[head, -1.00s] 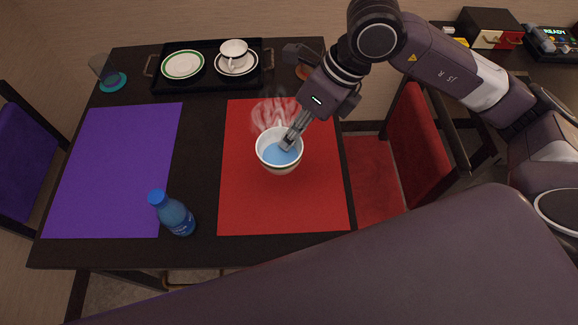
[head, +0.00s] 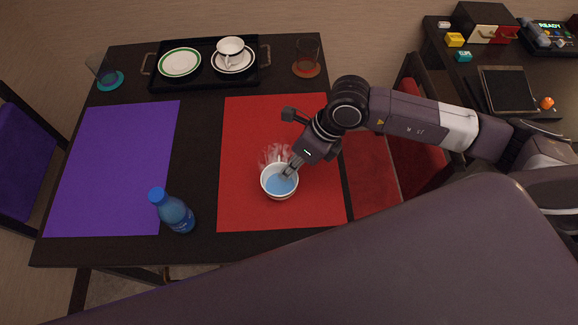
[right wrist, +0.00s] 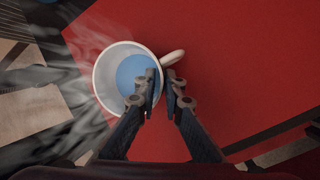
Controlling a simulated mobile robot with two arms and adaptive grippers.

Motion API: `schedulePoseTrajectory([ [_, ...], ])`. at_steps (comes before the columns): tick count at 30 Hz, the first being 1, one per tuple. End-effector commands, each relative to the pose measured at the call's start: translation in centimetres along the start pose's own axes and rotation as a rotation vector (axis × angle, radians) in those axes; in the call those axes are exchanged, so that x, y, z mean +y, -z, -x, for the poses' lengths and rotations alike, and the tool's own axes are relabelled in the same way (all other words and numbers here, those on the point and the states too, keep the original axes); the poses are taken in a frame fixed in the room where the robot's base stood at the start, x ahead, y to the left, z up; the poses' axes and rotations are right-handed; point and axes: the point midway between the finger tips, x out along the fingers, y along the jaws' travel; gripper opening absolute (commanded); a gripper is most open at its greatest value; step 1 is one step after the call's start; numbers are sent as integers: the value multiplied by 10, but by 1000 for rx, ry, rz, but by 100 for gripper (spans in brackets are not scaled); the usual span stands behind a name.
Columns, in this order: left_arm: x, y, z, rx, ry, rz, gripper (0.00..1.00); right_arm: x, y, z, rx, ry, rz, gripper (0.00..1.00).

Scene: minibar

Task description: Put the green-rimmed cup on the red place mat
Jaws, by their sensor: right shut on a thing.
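The white cup (head: 279,195) holds blue liquid, steams, and appears over the middle of the red place mat (head: 240,130) in the head view. I cannot tell if it touches the mat. My right gripper (head: 287,171) is shut on the cup's wall, one finger inside the rim and one outside. The right wrist view shows the cup (right wrist: 103,77) upright, its handle to the right, and the fingers (right wrist: 162,85) at its right side; the mat (right wrist: 250,60) lies below. The rim's green is hard to make out now. My left gripper is not in view.
A black tray (head: 205,83) at the back holds a green-rimmed plate (head: 180,62) and another cup (head: 230,47) on a saucer. Glasses stand on coasters at the back corners.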

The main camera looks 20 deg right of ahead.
Motion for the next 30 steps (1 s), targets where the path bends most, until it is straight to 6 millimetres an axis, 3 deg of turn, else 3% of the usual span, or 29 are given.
schedulePoseTrajectory([
  [3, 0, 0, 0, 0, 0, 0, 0, 0, 0, 0, 0, 0, 0, 0],
  [4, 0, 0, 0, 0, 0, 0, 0, 0, 0, 0, 1, 1, 0, 10],
  [9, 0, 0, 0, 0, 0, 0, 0, 0, 0, 0, 1, 0, 0, 26],
  [19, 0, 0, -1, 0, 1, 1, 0, -1, 0, 4, 0, 2, 1, 26],
  [23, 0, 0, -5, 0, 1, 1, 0, -2, -1, 21, -3, 5, 2, 26],
  [30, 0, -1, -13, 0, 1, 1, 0, -2, 0, 72, -2, 6, 2, 26],
])
